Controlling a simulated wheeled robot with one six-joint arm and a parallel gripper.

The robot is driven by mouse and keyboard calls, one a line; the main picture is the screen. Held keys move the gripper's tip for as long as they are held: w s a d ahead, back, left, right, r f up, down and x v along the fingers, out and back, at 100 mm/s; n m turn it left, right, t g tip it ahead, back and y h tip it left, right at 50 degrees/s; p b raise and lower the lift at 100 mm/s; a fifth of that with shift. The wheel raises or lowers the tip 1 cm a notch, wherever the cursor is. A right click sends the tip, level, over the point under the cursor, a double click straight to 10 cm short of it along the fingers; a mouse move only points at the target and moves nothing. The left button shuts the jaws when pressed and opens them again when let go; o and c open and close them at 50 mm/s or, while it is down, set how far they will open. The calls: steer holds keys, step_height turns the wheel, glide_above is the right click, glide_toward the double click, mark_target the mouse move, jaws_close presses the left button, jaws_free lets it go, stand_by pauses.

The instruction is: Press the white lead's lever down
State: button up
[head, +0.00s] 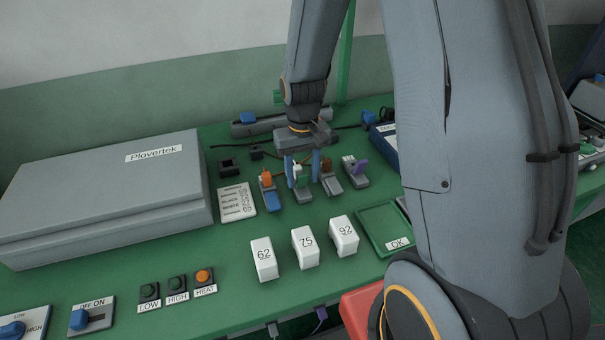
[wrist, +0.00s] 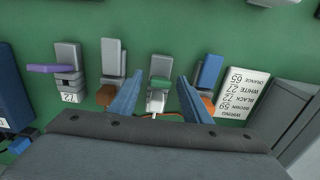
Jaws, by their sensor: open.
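In the head view my gripper (head: 302,182) points down over the same block. I cannot tell whether the fingers touch anything.
Close by are blocks with a blue lever (wrist: 210,70), a grey lever (wrist: 113,56) and a purple lever (wrist: 50,69). A wiring card (head: 237,202) lies left. Numbered white blocks (head: 305,247) and a green tray (head: 384,229) stand in front. A large grey box (head: 105,195) fills the left.

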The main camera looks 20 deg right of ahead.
steer(key=shift+c, duration=0.2)
steer(key=c, duration=1)
steer(key=shift+s, duration=0.1)
steer(key=shift+s+f+t+b, duration=0.15)
steer(key=shift+s+t+b, duration=0.25)
steer(key=shift+t, duration=0.5)
steer(key=shift+s+f+t+b, duration=0.15)
steer(key=shift+s+t+b, duration=0.15)
steer(key=shift+t, duration=0.6)
steer(key=shift+s+f+t+p, duration=0.1)
steer(key=shift+s+t+p, duration=0.3)
steer(key=shift+t+p, duration=0.1)
steer(key=t+p, duration=0.1)
steer(key=s+t+p, duration=0.1)
steer(key=p, duration=0.1)
steer(key=shift+f+p, duration=0.25)
steer(key=shift+p, duration=0.05)
steer(key=shift+s+f+t+p, duration=0.1)
steer(key=shift+f+t+p, duration=0.35)
steer(key=shift+t+p, duration=0.8)
